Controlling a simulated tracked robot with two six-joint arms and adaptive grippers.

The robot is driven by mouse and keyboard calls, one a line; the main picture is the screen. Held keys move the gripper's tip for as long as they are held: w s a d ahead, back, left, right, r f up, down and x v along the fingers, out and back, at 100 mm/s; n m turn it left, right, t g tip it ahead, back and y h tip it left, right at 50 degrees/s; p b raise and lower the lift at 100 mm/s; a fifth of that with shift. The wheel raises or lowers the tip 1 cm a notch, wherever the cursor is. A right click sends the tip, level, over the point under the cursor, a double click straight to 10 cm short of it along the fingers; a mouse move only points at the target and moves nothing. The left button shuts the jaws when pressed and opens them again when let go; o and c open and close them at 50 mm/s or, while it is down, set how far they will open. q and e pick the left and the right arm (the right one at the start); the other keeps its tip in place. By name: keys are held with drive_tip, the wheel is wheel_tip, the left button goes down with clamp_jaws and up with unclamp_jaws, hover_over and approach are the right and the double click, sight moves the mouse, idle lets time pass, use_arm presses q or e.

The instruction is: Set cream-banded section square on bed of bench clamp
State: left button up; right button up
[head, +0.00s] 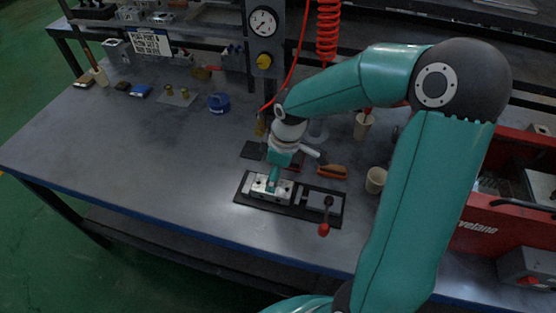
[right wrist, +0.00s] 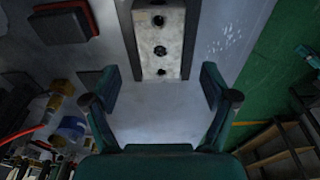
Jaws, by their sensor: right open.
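The bench clamp (head: 318,201) sits on a black base plate near the front of the bench, with a red-knobbed lever at its right end. My right gripper (head: 272,184) is above the section, pointing down. In the wrist view its fingers (right wrist: 160,88) are spread with nothing between the tips, and the section is beyond them. My left gripper is not in view.
A blue tape roll (head: 219,102) lies farther back.

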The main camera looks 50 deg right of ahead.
sight(279, 187)
drive_tip(key=shift+s+d+r, duration=0.1)
drive_tip(key=shift+s+r, duration=0.1)
drive_tip(key=shift+r, duration=1.1)
drive_tip(key=shift+s+d+r, duration=0.1)
drive_tip(key=shift+s+r, duration=0.05)
drive_tip(key=shift+r, duration=1.1)
